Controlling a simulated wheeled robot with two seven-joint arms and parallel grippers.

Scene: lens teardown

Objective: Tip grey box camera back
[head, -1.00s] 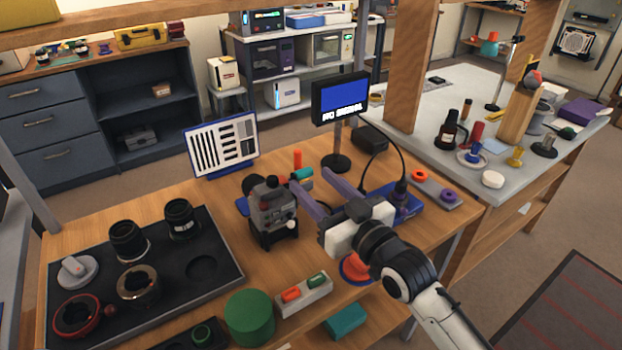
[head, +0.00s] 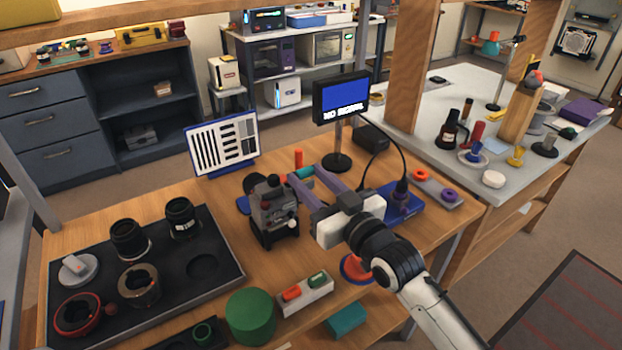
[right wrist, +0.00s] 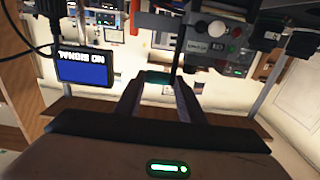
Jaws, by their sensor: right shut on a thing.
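The grey box camera (head: 274,214) stands upright on the wooden table, left of my right gripper. It also shows at the upper right of the right wrist view (right wrist: 212,42), which is upside down. My right gripper (head: 304,172) reaches in low from the right, behind and beside the camera. Its fingers are shut on a small teal cylinder (right wrist: 159,77), partly hidden by them. One finger passes close to the camera's right side; I cannot tell whether they touch. My left gripper is not in view.
A dark tray (head: 215,232) with lenses and rings lies left. A test chart (head: 222,146) and a monitor (head: 341,97) stand behind. A green cylinder (head: 250,316) and a switch box (head: 304,295) are in front. A blue base (head: 402,205) is at right.

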